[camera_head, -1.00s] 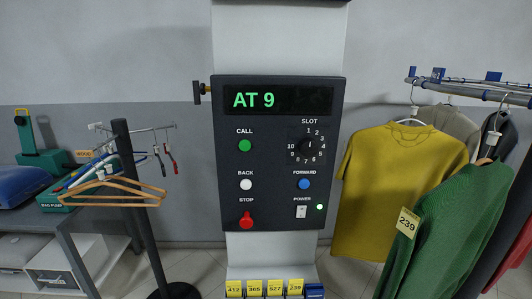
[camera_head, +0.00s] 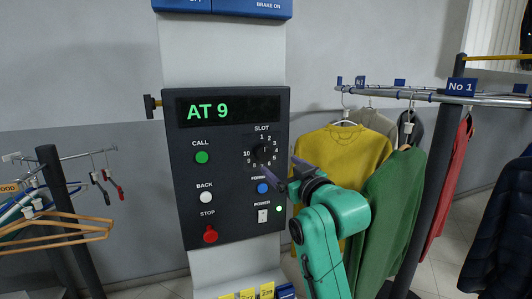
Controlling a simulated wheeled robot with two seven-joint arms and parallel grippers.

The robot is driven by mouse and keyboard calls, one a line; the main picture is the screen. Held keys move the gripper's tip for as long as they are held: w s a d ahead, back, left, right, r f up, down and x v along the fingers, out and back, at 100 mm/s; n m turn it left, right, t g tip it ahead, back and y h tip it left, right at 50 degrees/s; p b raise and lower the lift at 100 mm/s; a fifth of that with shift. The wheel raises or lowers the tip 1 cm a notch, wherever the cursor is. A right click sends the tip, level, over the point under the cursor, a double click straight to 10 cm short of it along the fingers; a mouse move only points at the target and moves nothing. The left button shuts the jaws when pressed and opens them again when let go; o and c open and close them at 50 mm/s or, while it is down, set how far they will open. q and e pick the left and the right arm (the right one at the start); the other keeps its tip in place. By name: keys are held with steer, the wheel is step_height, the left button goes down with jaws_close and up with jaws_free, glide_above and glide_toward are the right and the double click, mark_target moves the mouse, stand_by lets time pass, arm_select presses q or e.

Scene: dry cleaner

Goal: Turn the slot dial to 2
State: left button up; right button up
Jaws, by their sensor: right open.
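The slot dial (camera_head: 263,154) is a round black knob on the dark control panel (camera_head: 236,225), ringed by white numbers 1 to 10. Its pointer mark is too small to read with certainty. The green display (camera_head: 228,109) reads "AT 9". My right gripper (camera_head: 287,174) is open and empty, just right of and below the dial, its fingers pointing left toward the panel. My left gripper is out of view.
Below the dial are a blue forward button (camera_head: 263,188) and a power switch (camera_head: 263,215). A green call button (camera_head: 201,158), white back button (camera_head: 206,197) and red stop button (camera_head: 210,235) line the left. Clothes on a rail (camera_head: 430,95) hang to the right, behind my right arm.

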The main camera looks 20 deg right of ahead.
mark_target(265, 153)
steer(key=w+p, duration=0.1)
steer(key=w, duration=0.2)
steer(key=w+a+p, duration=0.1)
steer(key=w, duration=0.2)
steer(key=w+p, duration=0.1)
steer(key=w, duration=0.2)
steer(key=shift+w+a+r, duration=0.1)
steer(key=shift+w+a, duration=0.05)
steer(key=shift+w, duration=0.65)
steer(key=c, duration=1.4)
steer(key=shift+o, duration=0.2)
steer(key=shift+m, duration=0.3)
steer(key=shift+f+m+p, duration=0.2)
steer(key=shift+m+p, duration=0.75)
steer(key=shift+m, duration=1.75)
steer(key=o, duration=1.4)
steer(key=shift+c, duration=0.2)
